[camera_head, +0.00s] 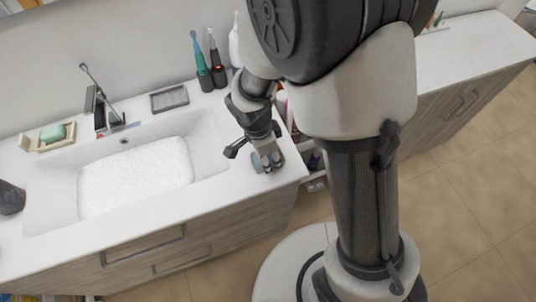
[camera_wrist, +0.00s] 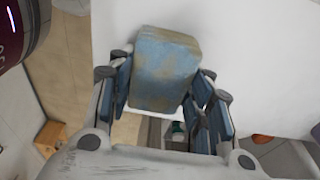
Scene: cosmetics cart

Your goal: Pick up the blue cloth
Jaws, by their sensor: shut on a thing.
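The blue cloth (camera_wrist: 165,68) is a folded, blocky, worn blue piece with brownish patches in the wrist view. It sits between the fingers of my gripper (camera_head: 266,158), which is shut on it. In the wrist view one finger is on the left side of the cloth and the other on the right. In the head view a small blue-grey part of the cloth (camera_head: 256,164) shows at the fingertips, over the white counter near its right front corner. I cannot tell whether the cloth touches the counter.
A white sink (camera_head: 215,150) is left of my gripper. Two electric toothbrushes (camera_head: 204,78) stand behind, and a soap dish (camera_head: 47,136) is at the far left. Bottles partly show behind my arm. In the wrist view a dark bottle (camera_wrist: 18,28) is close at the upper left.

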